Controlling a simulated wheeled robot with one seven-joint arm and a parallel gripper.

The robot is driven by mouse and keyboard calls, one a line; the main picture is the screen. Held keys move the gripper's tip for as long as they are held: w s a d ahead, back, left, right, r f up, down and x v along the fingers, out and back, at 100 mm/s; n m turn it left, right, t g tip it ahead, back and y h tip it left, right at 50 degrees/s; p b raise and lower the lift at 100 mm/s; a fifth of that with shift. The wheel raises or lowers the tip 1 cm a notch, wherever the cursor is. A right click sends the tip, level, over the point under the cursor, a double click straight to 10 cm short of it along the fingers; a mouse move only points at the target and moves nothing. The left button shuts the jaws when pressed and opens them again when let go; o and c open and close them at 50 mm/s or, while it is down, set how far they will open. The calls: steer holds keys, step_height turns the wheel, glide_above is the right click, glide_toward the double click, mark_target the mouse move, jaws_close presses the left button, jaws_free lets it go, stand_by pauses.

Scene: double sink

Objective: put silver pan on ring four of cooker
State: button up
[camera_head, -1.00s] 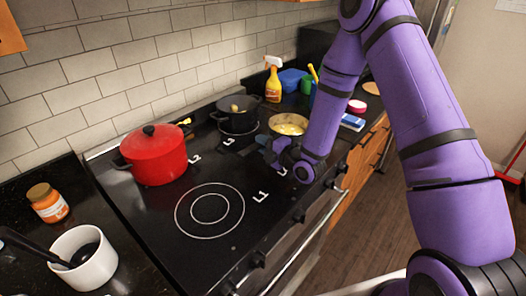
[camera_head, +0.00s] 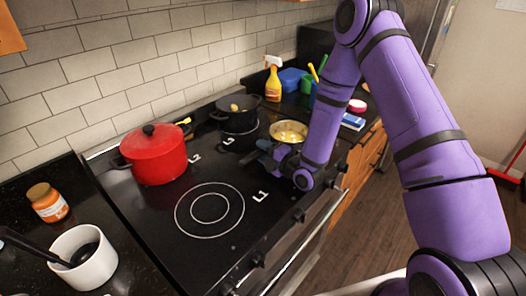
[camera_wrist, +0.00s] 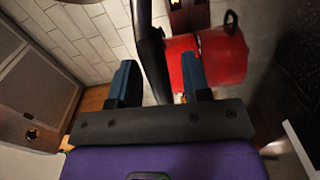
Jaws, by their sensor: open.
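The silver pan (camera_head: 289,131), with yellow food in it, is at the right end of the black cooker (camera_head: 246,181), in front of the black pot. My gripper (camera_head: 268,152) is low over the cooker at the pan's near left side, partly hidden by my arm. In the wrist view my gripper (camera_wrist: 160,85) is open, its two blue-grey fingers apart. A dark bar, probably the pan's handle (camera_wrist: 153,50), runs between them; contact is unclear. Ring L1 is bare. No ring four marking shows; my arm covers that area.
A red lidded pot (camera_head: 155,154) stands by L2 and a black pot (camera_head: 236,113) by L3. A spray bottle (camera_head: 273,80) and a sponge (camera_head: 353,122) are beyond the cooker. A jar (camera_head: 48,203) and a white mug (camera_head: 85,258) are at left.

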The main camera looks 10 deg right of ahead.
steer(key=shift+r, duration=0.15)
steer(key=v, duration=1.2)
steer(key=shift+w+r, duration=0.15)
steer(key=shift+r, duration=0.05)
steer(key=d+r+m+g+h, duration=0.2)
steer(key=d+r+m+h, duration=0.3)
steer(key=r, duration=0.5)
steer(key=d+r+m+g+h, duration=0.2)
steer(key=r+m+h, duration=0.35)
steer(key=r, duration=0.55)
steer(key=s+r+m+g, duration=0.1)
steer(key=s+r+m, duration=0.3)
steer(key=s, duration=0.5)
steer(key=s+r+m+g, duration=0.2)
steer(key=s+r+m, duration=0.2)
steer(key=s, duration=0.4)
steer(key=s+r+m+g, duration=0.2)
steer(key=s+m, duration=0.3)
steer(key=s, duration=0.4)
steer(key=shift+s+r+m, duration=0.3)
steer(key=shift+r+m, duration=0.05)
steer(key=shift+r, duration=0.55)
steer(key=shift+d, duration=0.15)
